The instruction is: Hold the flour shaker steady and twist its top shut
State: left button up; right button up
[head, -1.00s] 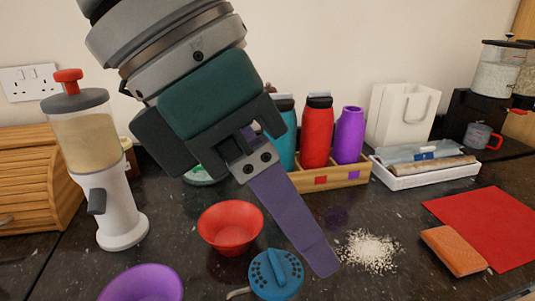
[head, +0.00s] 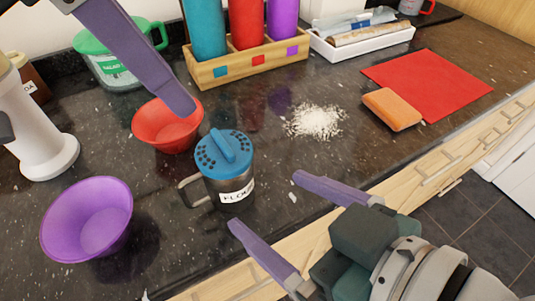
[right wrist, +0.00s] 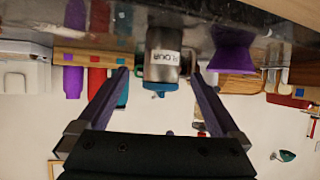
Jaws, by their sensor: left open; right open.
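The flour shaker (head: 228,178) stands upright on the dark counter. It has a dark metal body, a FLOUR label, a side handle on the left and a blue perforated top (head: 223,152) with a raised bar. My right gripper (head: 266,202) is open at its right, fingers pointing at it and not touching. In the right wrist view the shaker (right wrist: 163,62) appears upside down between the spread fingertips (right wrist: 158,76). My left gripper (head: 182,103) is open, above and left of the shaker; only one purple finger shows, over the red bowl.
A red bowl (head: 168,125) and a purple bowl (head: 88,218) stand close left of the shaker. Spilled white powder (head: 316,121), an orange sponge (head: 392,109) and a red mat (head: 428,82) lie to the right. A wooden bottle rack (head: 250,68) stands behind. The counter's front edge is near.

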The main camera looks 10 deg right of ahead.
aim_at(227, 172)
jog(key=shift+w+a+t+y, duration=0.3)
jog(key=shift+w+a+t, duration=0.15)
jog(key=shift+a, duration=0.1)
jog(key=x, duration=0.9)
